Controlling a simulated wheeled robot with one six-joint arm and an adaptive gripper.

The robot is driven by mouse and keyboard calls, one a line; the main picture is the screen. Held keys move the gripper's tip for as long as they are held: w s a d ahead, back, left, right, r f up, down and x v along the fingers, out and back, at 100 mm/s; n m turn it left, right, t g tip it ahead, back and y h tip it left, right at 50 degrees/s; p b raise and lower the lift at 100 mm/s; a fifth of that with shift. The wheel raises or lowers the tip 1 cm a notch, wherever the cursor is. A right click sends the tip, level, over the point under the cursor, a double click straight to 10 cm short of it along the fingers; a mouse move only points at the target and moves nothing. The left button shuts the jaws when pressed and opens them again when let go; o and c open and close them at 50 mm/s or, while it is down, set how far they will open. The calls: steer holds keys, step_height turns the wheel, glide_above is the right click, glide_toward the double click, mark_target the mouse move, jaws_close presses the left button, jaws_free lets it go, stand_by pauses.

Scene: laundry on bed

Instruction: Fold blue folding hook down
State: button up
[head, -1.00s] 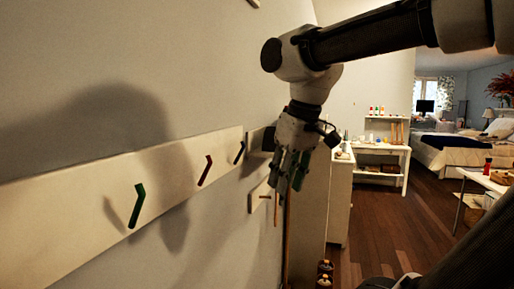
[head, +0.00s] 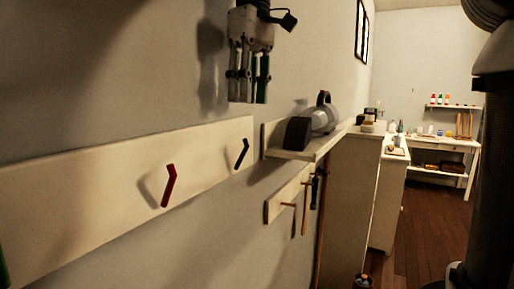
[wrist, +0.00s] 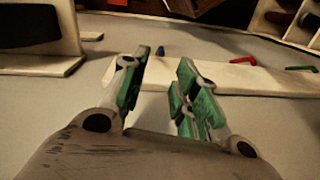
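The blue hook (head: 242,153) is small and dark, at the right end of a pale wall board (head: 100,175). It shows as a bent peg standing out from the board. In the wrist view the blue hook (wrist: 160,51) appears small between my fingertips, beyond them and not touching. My gripper (head: 249,101) hangs fingers-down above the board near the blue hook in the head view. Its green-padded fingers stand apart with nothing between them, as the wrist view of my gripper (wrist: 162,64) shows. No part of the blue hook is clearly hidden.
A red hook (head: 168,186) sits left of the blue one, and a green hook (head: 3,268) is cut off at the left edge. A shelf (head: 292,154) with a grey and black appliance (head: 318,118) stands just right of the board. A lower peg rail (head: 273,208) is below it.

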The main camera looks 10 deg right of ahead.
mark_target(245, 150)
steer(key=f, duration=0.8)
steer(key=a+f, duration=0.1)
steer(key=f, duration=0.2)
steer(key=shift+s+f, duration=0.4)
jaws_close()
